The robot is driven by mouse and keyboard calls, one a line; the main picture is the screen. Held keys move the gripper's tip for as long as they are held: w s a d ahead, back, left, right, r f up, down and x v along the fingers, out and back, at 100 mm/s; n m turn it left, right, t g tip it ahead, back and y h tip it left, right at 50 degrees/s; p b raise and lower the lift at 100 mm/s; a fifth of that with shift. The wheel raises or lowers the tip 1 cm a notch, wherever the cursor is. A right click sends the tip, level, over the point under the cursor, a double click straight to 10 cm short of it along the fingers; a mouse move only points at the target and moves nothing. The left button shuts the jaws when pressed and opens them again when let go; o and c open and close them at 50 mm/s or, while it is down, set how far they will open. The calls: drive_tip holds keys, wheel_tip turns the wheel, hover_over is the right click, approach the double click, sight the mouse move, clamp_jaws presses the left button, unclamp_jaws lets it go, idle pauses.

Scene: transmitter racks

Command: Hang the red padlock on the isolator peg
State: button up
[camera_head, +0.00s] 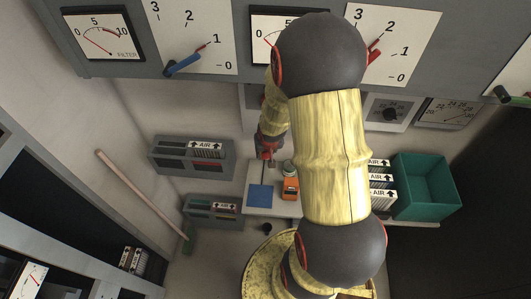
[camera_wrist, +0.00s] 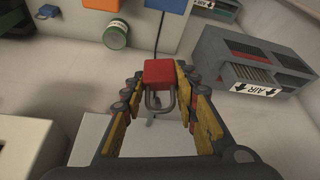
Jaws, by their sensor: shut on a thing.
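The red padlock (camera_wrist: 159,74) is in the middle of the wrist view, between the fingertips of my gripper (camera_wrist: 160,82). My gripper is shut on its red body. The grey shackle shows below the body in the picture and is clear of the fingers. In the head view my gripper (camera_head: 266,147) is small and partly behind my arm, above the back of the white shelf. I cannot make out the isolator peg for certain; a small grey part (camera_wrist: 152,122) shows beyond the shackle by a pale panel (camera_wrist: 97,135).
The white shelf (camera_head: 256,169) carries a blue pad (camera_head: 260,195), an orange item (camera_head: 290,188) and a teal bin (camera_head: 425,187). A grey rack marked AIR (camera_wrist: 250,65) stands right of my gripper in the wrist view. A gauge panel (camera_head: 240,68) runs across the top.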

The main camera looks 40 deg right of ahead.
drive_tip(key=shift+w+d+p, duration=0.65)
drive_tip(key=shift+w+d, duration=0.1)
drive_tip(key=shift+d, duration=0.15)
drive_tip(key=shift+b+x, duration=0.35)
drive_tip(key=shift+x, duration=0.65)
drive_tip(key=shift+w+d+r, duration=0.1)
drive_tip(key=shift+d, duration=0.1)
drive_tip(key=o, duration=1.3)
drive_tip(key=shift+c, duration=0.2)
drive_tip(key=shift+v, duration=6)
